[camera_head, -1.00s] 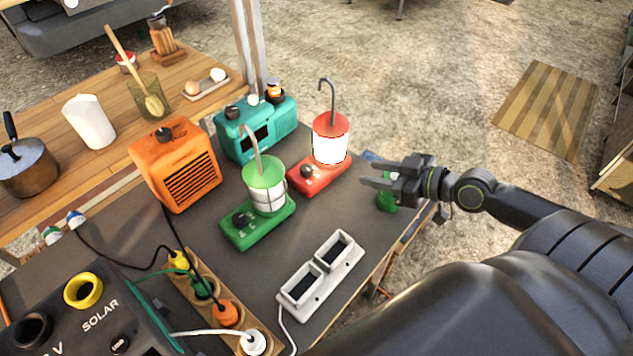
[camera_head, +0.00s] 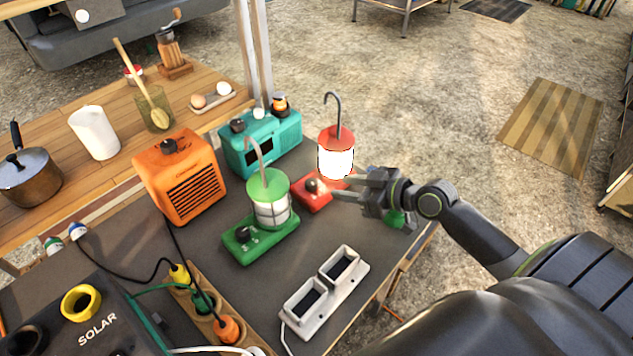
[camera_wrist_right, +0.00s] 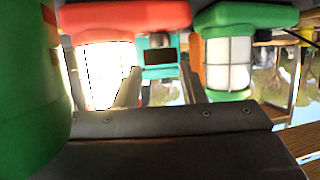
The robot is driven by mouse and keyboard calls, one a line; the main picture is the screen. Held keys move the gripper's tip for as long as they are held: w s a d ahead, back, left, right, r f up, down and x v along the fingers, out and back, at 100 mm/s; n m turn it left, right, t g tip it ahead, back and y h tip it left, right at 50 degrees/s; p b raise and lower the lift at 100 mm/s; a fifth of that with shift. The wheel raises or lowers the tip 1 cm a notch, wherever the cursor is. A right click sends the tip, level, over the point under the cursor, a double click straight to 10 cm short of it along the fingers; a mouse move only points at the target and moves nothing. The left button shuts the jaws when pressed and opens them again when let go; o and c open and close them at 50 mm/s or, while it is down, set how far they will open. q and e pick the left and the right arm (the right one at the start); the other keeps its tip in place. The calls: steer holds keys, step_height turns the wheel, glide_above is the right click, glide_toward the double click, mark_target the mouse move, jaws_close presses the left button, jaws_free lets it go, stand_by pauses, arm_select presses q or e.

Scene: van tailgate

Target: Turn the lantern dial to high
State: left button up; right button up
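The red lantern (camera_head: 337,162) is glowing, with a dark hook on top and a red base carrying a dark dial (camera_head: 313,186). The green lantern (camera_head: 268,205) is unlit, and its green base has a black dial (camera_head: 244,234). My right gripper (camera_head: 342,182) is open, with its fingers pointing left close to the red base; I cannot tell whether they touch it. In the right wrist view, the scene appears upside down: the red lantern (camera_wrist_right: 108,75) and the green lantern (camera_wrist_right: 228,62) show beyond the parted fingers (camera_wrist_right: 160,75). My left gripper is not in view.
A white two-slot holder (camera_head: 326,292) lies in front. A green object (camera_head: 396,218) is beside my right gripper, partly hidden. A power strip with plugs (camera_head: 205,300) is at the left.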

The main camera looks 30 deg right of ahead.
mark_target(313, 183)
steer(key=x, duration=0.9)
steer(key=c, duration=0.7)
steer(key=shift+s+r+p, duration=0.1)
steer(key=shift+r+p, duration=0.05)
steer(key=shift+p, duration=0.55)
steer(key=m+h+p, duration=0.2)
steer(key=p, duration=0.1)
steer(key=m+t+h+p, duration=0.1)
steer(key=h+p, duration=0.1)
steer(key=p, duration=0.2)
steer(key=shift+a+r+m, duration=0.1)
steer(key=shift+a+m, duration=0.1)
steer(key=shift+m, duration=0.2)
steer(key=shift+a+m+t+h+p, duration=0.1)
steer(key=shift+m+t+h+p, duration=0.2)
steer(key=shift+h+p, duration=0.35)
steer(key=shift+f, duration=0.25)
